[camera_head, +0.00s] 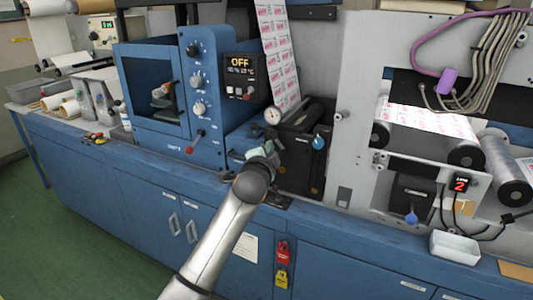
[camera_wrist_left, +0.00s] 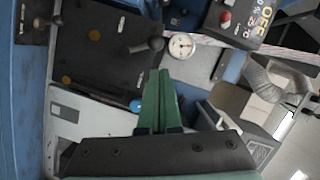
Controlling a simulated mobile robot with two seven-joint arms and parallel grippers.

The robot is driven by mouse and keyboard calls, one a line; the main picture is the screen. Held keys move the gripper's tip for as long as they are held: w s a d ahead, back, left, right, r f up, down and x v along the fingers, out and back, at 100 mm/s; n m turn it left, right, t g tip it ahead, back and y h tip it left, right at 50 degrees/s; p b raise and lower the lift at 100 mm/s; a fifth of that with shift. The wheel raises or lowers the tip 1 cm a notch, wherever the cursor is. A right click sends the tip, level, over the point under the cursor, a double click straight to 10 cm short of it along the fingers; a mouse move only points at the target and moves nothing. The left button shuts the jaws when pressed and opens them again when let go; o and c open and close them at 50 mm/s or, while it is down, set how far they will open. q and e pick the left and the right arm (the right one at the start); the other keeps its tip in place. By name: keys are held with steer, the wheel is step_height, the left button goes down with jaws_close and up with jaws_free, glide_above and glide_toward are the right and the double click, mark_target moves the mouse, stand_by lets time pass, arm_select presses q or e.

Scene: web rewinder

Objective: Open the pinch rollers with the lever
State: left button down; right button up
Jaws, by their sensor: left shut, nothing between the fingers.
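The pinch roller unit is a black block (camera_head: 300,165) right of the blue control cabinet, with a printed web running down to it. It also fills the upper left of the left wrist view as a black plate (camera_wrist_left: 95,50). A dark lever with a ball knob (camera_wrist_left: 156,44) sticks out from this plate, just beyond my fingertips. My left gripper (camera_head: 260,152) is in front of the block; its green fingers (camera_wrist_left: 160,73) are shut and empty. Whether they touch the lever I cannot tell. In the head view my gripper partly hides this area. My right gripper is not in view.
A round gauge (camera_head: 272,116) and a blue knob (camera_head: 319,142) sit close to my left gripper. The blue cabinet (camera_head: 200,90) with its OFF display stands to the left. A grey panel (camera_head: 352,120) rises to the right. A white tray (camera_head: 455,247) lies on the right ledge.

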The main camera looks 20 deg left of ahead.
arm_select(q)
steer(key=shift+v, duration=1.6)
steer(key=s+d+f+n+g+h, duration=0.2)
steer(key=s+f, duration=0.5)
steer(key=f, duration=0.5)
steer(key=s+d+f+n+g+h, duration=0.1)
steer(key=s+d+f, duration=0.35)
steer(key=f, duration=0.85)
steer(key=s+f+n+g+h, duration=0.1)
steer(key=s+f, duration=0.3)
steer(key=s, duration=0.4)
steer(key=s+d+f+n+g, duration=0.1)
steer(key=s+f+n, duration=0.2)
steer(key=s, duration=0.6)
steer(key=s+f+n+g+h, duration=0.1)
steer(key=s+f+n, duration=0.1)
steer(key=s+f, duration=0.4)
steer(key=s, duration=0.2)
steer(key=shift+s+d+f+g+h, duration=0.15)
steer(key=shift+s+d+g+h, duration=0.15)
steer(key=shift+d+g, duration=0.1)
